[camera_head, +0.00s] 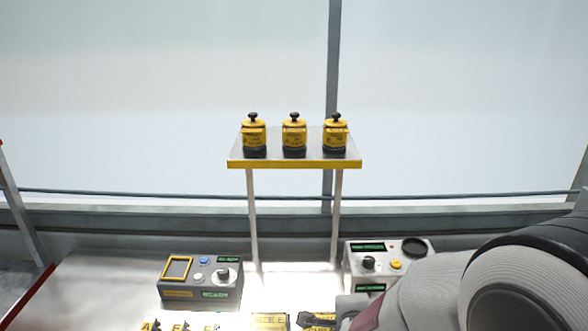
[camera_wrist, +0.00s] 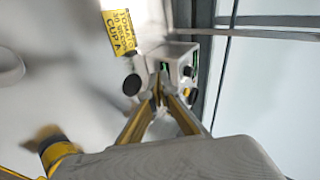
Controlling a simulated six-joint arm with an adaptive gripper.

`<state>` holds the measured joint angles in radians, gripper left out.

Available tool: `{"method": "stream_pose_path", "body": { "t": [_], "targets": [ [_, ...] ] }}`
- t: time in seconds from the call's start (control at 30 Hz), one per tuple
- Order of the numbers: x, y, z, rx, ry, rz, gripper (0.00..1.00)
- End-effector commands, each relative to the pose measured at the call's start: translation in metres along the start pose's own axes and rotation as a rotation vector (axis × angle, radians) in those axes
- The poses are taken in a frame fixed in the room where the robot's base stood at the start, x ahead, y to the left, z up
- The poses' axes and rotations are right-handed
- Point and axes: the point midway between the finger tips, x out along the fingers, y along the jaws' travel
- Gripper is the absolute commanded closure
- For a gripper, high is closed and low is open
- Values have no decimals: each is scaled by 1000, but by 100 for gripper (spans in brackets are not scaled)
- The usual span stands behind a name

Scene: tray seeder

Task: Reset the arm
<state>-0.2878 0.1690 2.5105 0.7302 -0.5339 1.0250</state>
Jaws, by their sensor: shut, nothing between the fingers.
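My gripper (camera_wrist: 160,92) shows in the wrist view with its two fingertips together and nothing between them. Beyond the fingertips is a grey control box (camera_wrist: 182,60) with a black knob and green displays. In the head view my arm (camera_head: 510,285) fills the lower right corner. I cannot make out the fingertips there, at the bottom edge.
Three yellow canisters with black knobs stand on a raised shelf (camera_head: 294,164). Below are a left control box (camera_head: 190,292) and a right one (camera_head: 352,259). A yellow label (camera_wrist: 119,32) and a blurred yellow-and-black object (camera_wrist: 55,150) show in the wrist view.

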Motion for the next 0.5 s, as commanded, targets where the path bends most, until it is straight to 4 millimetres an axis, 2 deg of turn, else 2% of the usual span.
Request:
{"method": "stream_pose_path", "body": {
  "t": [0.2,0.5],
  "targets": [
    [-31,-15,10,-164,-115,13,100],
    [-79,-22,15,-431,-245,23,100]
  ]
}}
